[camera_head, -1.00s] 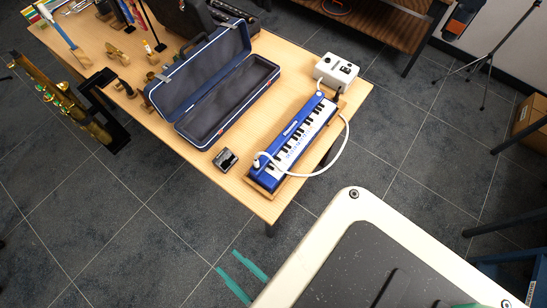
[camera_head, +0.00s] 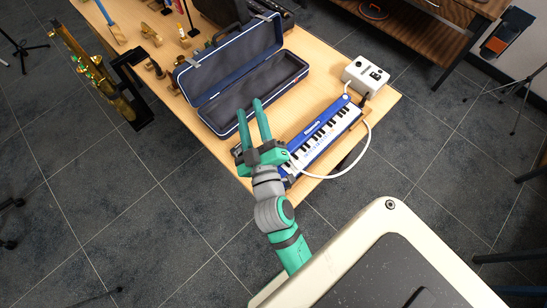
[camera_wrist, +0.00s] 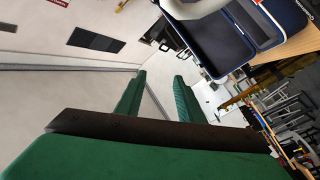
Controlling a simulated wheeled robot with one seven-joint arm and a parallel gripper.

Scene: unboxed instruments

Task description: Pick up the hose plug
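A blue melodica (camera_head: 330,124) with white and black keys lies on the table. A white hose (camera_head: 352,166) loops along its right side, from near its far end round to its near end. The near end of the hose, where a plug-like fitting showed earlier, is now mostly hidden behind my gripper. My gripper (camera_head: 252,104) is open in the head view, its two green fingers pointing up the picture over the table's front part, in front of the case. In the wrist view my gripper (camera_wrist: 160,78) also shows its fingers apart, with nothing between them.
An open blue case (camera_head: 290,77) lies behind my gripper. A white box (camera_head: 364,77) stands beyond the melodica's far end. Brass parts (camera_head: 150,33) stand at the table's left, with a saxophone (camera_head: 88,70) beside it. Floor is clear in front.

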